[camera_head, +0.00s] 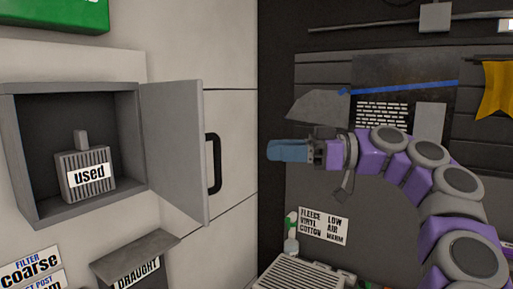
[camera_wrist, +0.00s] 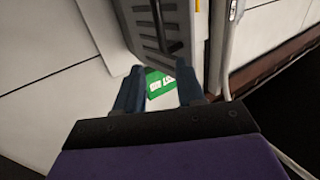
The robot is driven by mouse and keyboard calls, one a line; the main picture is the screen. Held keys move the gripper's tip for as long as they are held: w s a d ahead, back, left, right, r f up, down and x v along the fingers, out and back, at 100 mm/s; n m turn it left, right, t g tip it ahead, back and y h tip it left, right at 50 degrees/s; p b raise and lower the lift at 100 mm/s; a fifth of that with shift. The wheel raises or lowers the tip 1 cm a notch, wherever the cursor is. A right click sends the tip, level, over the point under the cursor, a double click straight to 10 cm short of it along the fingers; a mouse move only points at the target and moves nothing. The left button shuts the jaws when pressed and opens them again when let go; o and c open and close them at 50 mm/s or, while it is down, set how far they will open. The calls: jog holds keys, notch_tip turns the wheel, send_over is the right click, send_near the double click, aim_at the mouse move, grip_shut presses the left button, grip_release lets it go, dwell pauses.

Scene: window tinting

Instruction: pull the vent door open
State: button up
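The vent door (camera_head: 175,150) is a light grey panel swung out from the right side of a grey wall box (camera_head: 137,190). It stands wide open and has a black handle (camera_head: 213,163) on its free edge. Inside the box sits a grey slatted filter marked "used" (camera_head: 98,190). My gripper (camera_head: 272,151) has blue fingers and is to the right of the handle, apart from it, pointing left. In the wrist view my gripper (camera_wrist: 158,75) has its fingers apart with nothing held between them.
A "DRAUGHT" bin (camera_head: 137,268) with a tilted lid is below the box. A white label (camera_head: 323,226) is on the dark wall below my gripper, and a grey slatted unit (camera_head: 300,275) is at the bottom. The space between handle and gripper is clear.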

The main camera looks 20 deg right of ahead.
jog(key=p+v, duration=0.1)
jog(key=v, duration=0.3)
dwell(0.5)
